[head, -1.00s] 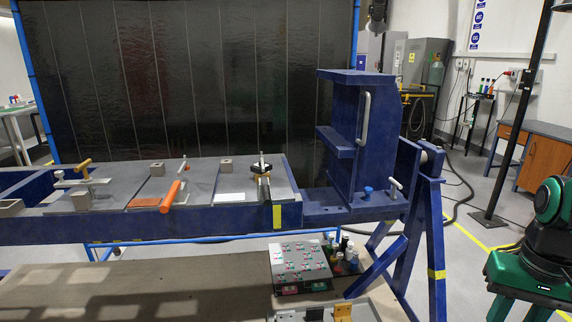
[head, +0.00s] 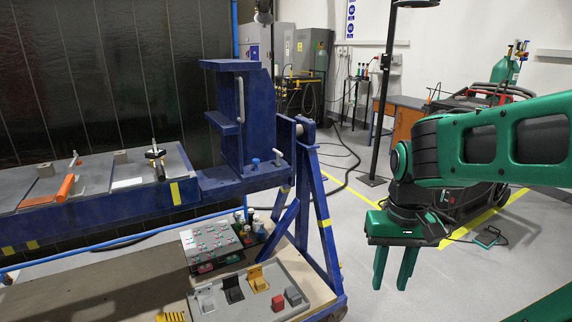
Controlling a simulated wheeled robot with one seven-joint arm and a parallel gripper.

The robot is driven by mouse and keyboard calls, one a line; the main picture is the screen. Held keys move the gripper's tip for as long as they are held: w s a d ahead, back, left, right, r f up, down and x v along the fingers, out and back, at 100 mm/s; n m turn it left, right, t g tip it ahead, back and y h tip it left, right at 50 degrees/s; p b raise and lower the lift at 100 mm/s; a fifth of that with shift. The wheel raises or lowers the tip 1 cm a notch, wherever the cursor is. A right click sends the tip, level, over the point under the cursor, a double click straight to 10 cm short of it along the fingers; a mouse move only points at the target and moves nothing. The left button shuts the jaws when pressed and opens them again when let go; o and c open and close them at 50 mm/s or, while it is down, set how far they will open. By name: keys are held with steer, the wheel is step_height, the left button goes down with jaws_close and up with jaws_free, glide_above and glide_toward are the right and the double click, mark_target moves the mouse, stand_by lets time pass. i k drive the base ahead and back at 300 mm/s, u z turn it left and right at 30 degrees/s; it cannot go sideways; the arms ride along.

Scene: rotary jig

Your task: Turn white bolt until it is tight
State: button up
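A white T-handled bolt (head: 278,156) stands at the right end of the blue jig (head: 255,178), close to the support frame. A small blue bolt (head: 255,162) stands to its left. Whether the white bolt is tight cannot be seen. My gripper (head: 394,277) hangs from the green arm at the right, fingers pointing down with a gap between them. It is open and empty, apart from the jig and well to the right of the white bolt.
A blue upright bracket (head: 227,115) with a pale handle (head: 240,98) rises behind the bolts. A slanted blue support leg (head: 323,215) stands between the jig and my gripper. A button panel (head: 211,242) and a grey switch tray (head: 262,292) lie below.

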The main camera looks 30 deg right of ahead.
mark_target(278, 154)
steer(key=k, duration=0.8)
steer(key=z, duration=0.5)
steer(key=i, duration=0.7)
steer(key=z, duration=0.7)
steer(key=i, duration=0.95)
steer(key=u, duration=0.65)
steer(key=i, duration=0.7)
steer(key=u, duration=0.65)
